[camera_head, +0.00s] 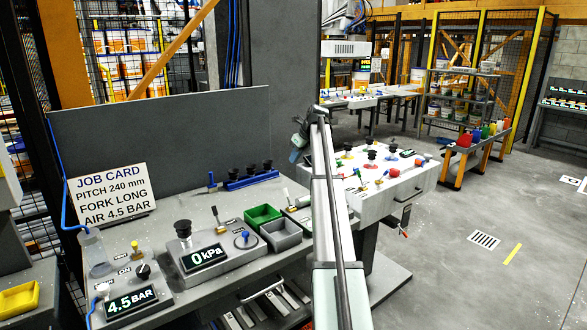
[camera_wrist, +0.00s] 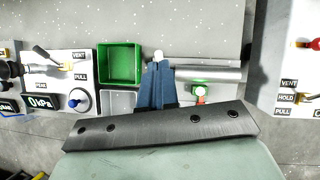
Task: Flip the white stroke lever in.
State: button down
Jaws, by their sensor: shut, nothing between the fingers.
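In the wrist view, the white knob of the stroke lever (camera_wrist: 158,56) shows right at the tips of my gripper (camera_wrist: 158,66). The blue fingers are together with nothing between them. They hide the lower part of the lever, and I cannot tell whether they touch the knob. A silver cylinder (camera_wrist: 215,71) lies just right of the knob. In the head view, a pale upright lever (camera_head: 286,195) stands on a small unit at the bench's right end. My gripper (camera_head: 294,155) is partly hidden by my arm there.
A green bin (camera_wrist: 120,64) stands left of the fingers, with a grey bin (camera_head: 281,235) beside it. Panels with a blue knob (camera_head: 246,239) and a 0 kPa display (camera_head: 206,258) stand left. A white control table (camera_head: 400,185) stands right.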

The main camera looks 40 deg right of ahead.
jog(key=shift+d+r, duration=0.15)
jog(key=shift+r, duration=0.65)
